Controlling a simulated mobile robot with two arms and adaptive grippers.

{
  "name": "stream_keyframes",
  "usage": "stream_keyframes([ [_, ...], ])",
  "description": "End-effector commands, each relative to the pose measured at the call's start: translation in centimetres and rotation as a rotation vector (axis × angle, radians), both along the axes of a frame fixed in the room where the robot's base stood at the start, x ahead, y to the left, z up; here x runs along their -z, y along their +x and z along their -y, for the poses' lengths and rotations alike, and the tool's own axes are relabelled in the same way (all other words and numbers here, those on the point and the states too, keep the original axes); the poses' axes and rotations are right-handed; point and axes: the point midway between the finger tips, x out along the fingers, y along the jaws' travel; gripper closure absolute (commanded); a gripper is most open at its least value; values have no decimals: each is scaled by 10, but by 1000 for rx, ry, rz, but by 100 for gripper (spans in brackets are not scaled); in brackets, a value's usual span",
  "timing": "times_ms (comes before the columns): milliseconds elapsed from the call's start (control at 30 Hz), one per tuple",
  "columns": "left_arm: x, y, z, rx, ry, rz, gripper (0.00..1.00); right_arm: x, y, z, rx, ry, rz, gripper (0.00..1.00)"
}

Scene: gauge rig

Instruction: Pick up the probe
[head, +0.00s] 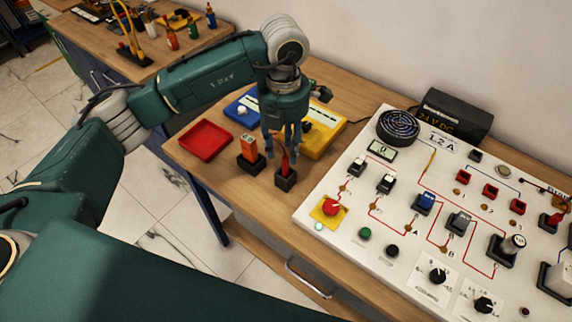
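A slim red probe (285,167) stands upright in a small black holder (286,181) on the wooden bench. My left gripper (283,152) points down right over it. Its fingers are spread to either side of the probe's upper part, and a gap seems to show between them and the probe. The top of the probe is partly hidden by the gripper. My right gripper is not in view.
An orange device (249,149) in a black stand is close left of the holder. A red tray (205,140), a blue box (241,111) and a yellow box (326,132) lie around. The white control panel (330,190) is to the right.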

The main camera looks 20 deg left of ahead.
Motion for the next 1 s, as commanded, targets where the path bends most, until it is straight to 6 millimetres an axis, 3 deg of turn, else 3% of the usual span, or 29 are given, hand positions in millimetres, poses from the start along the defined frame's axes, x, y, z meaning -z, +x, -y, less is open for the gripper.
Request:
stream_keyframes([
  [267, 22, -2, 2, 2, -1, -4, 63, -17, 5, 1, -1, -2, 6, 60],
  [367, 37, -3, 4, 1, -2, -5, 63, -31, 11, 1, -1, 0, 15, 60],
  [533, 60, -2, 4, 2, -2, -2, 63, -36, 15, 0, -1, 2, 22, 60],
  [800, 65, -1, 4, 3, -3, 1, 63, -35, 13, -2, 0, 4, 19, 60],
  [1000, 64, -1, 4, 2, -3, 1, 100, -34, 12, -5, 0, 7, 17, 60],
])
